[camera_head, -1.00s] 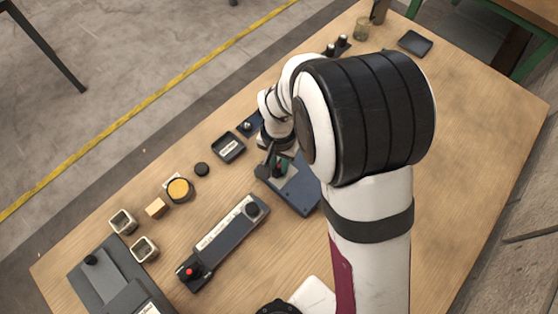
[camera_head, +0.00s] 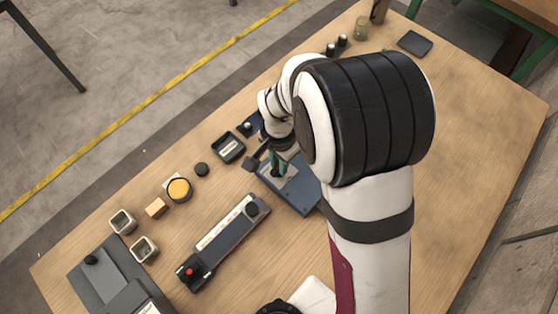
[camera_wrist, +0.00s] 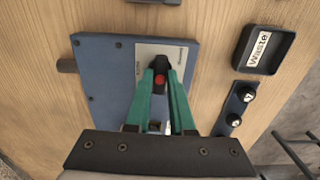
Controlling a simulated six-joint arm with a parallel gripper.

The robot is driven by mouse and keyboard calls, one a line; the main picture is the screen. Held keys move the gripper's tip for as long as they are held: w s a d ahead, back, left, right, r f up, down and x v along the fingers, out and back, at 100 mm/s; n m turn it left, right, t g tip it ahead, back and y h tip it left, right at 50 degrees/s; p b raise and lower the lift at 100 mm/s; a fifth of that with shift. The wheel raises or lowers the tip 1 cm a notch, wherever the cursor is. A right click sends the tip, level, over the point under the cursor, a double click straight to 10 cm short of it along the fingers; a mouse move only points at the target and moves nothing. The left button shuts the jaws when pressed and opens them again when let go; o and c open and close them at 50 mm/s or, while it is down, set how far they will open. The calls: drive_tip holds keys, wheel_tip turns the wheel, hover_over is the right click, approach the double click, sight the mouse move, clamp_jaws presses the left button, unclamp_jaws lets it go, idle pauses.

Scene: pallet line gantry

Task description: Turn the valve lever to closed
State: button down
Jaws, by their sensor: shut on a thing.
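The valve unit is a blue box (camera_wrist: 110,85) with a pale label plate (camera_wrist: 178,50) on its face; it also shows in the head view (camera_head: 300,193), partly behind my arm. The valve lever (camera_wrist: 158,66) is dark, with a red spot at its middle, and lies over the plate. My gripper (camera_wrist: 160,76) has green fingers on either side of the lever, shut on it. The fingers hide much of the lever and part of the plate's lettering. In the head view my gripper (camera_head: 275,161) is over the box's upper left part.
A black tray marked "Waste" (camera_wrist: 281,60) and a dark block with two knobs (camera_wrist: 224,122) stand beside the box. In the head view, a long control bar (camera_head: 218,250) with a red button and a yellow round button (camera_head: 179,190) lie to the left. The table's right side is clear.

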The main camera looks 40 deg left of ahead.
drive_tip(key=c, duration=0.8)
unclamp_jaws()
wheel_tip(320, 180, up, 16)
drive_tip(key=shift+f, duration=0.1)
drive_tip(key=w+d+r+m, duration=0.1)
drive_tip(key=d+r, duration=0.1)
drive_tip(key=d, duration=0.4)
drive_tip(key=w+d+r+m, duration=0.1)
drive_tip(key=w+d, duration=0.1)
drive_tip(key=d, duration=0.4)
drive_tip(key=s+d+m, duration=0.1)
drive_tip(key=s+d, duration=0.2)
drive_tip(key=d, duration=0.2)
drive_tip(key=s+d+m+y, duration=0.1)
drive_tip(key=s+d, duration=0.2)
drive_tip(key=d, duration=0.3)
drive_tip(key=s+d+f+m, duration=0.1)
drive_tip(key=s+d, duration=0.3)
drive_tip(key=d, duration=0.2)
drive_tip(key=shift+s+f+y, duration=0.1)
drive_tip(key=shift+y, duration=0.3)
